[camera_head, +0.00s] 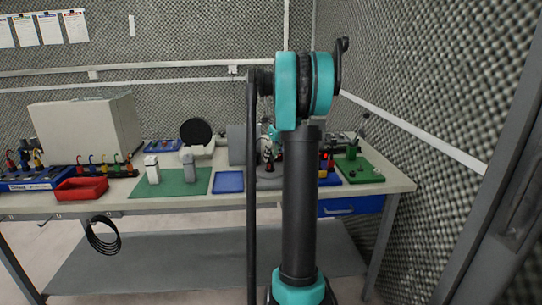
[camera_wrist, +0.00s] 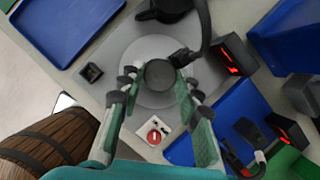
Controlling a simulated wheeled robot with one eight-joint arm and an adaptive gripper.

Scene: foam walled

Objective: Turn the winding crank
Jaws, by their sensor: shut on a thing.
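The winding crank shows in the wrist view as a dark round knob (camera_wrist: 160,74) above a grey disc (camera_wrist: 150,97) on a grey plate. My gripper (camera_wrist: 157,84) has its green fingers on either side of this knob and is shut on it. The crank's arm below the knob is mostly hidden. In the head view my own arm stands in front of the bench middle and hides the crank and most of my gripper.
A blue tray (camera_wrist: 66,30), boxes with red lights (camera_wrist: 232,57) and a small box with a red button (camera_wrist: 154,134) surround the plate. A wooden barrel (camera_wrist: 48,140) shows at lower left. The bench (camera_head: 120,199) also holds a red bin (camera_head: 81,190) and a green mat (camera_head: 171,184).

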